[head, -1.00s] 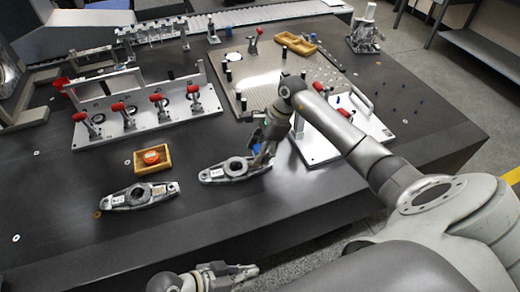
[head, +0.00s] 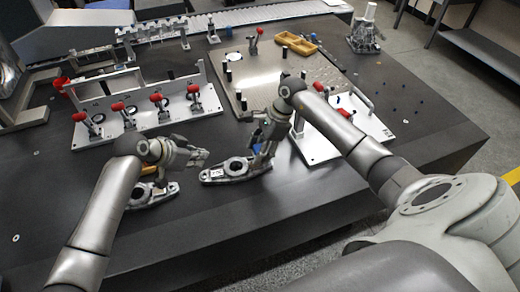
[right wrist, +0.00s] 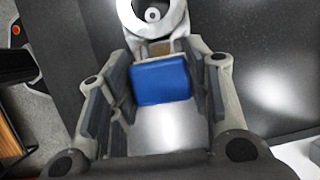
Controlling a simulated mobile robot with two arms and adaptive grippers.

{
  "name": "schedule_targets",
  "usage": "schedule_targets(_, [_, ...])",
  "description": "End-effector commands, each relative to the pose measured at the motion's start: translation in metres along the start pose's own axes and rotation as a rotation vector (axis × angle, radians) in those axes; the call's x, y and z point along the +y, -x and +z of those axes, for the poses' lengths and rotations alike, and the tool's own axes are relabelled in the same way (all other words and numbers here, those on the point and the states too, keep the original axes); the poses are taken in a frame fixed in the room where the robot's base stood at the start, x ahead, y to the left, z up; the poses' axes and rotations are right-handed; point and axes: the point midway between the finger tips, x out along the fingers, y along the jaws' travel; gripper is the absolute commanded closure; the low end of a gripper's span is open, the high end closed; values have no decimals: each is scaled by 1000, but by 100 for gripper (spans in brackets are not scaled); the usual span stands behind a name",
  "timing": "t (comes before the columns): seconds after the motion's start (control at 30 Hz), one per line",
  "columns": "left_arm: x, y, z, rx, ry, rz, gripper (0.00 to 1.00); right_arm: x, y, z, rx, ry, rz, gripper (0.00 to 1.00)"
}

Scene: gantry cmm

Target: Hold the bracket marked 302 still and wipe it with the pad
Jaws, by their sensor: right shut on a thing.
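A grey metal bracket (head: 222,178) with a round bore and a white label lies on the dark table; its number is too small to read. A second labelled bracket (head: 152,197) lies to its left, partly behind my left arm. My right gripper (head: 262,150) is at the right end of the first bracket, shut on a blue pad (right wrist: 162,82). The bracket's ring (right wrist: 152,15) shows beyond the pad; contact between pad and bracket is unclear. My left gripper (head: 203,158) is open and empty, above and left of the first bracket.
A wooden tray (head: 150,170) is mostly hidden behind my left gripper. A fixture with red-handled clamps (head: 150,122) stands behind. A perforated plate (head: 262,85) with posts and a white plate (head: 318,152) lie right. The table front is clear.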

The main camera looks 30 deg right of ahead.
Motion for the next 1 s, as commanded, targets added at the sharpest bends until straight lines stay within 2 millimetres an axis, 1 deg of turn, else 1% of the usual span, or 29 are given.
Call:
schedule_targets(0.33, [0,-27,24,-4,3,0,100,0,0,0,0,0,0,73])
schedule_targets(0.5, [0,-37,32,-3,1,0,100,0,0,0,0,0,0,73])
schedule_targets(0.67, [0,-40,34,-2,0,-1,100,0,0,0,0,0,0,73])
schedule_targets(1.0, [0,-40,34,-2,0,-1,100,0,0,0,0,0,0,73])
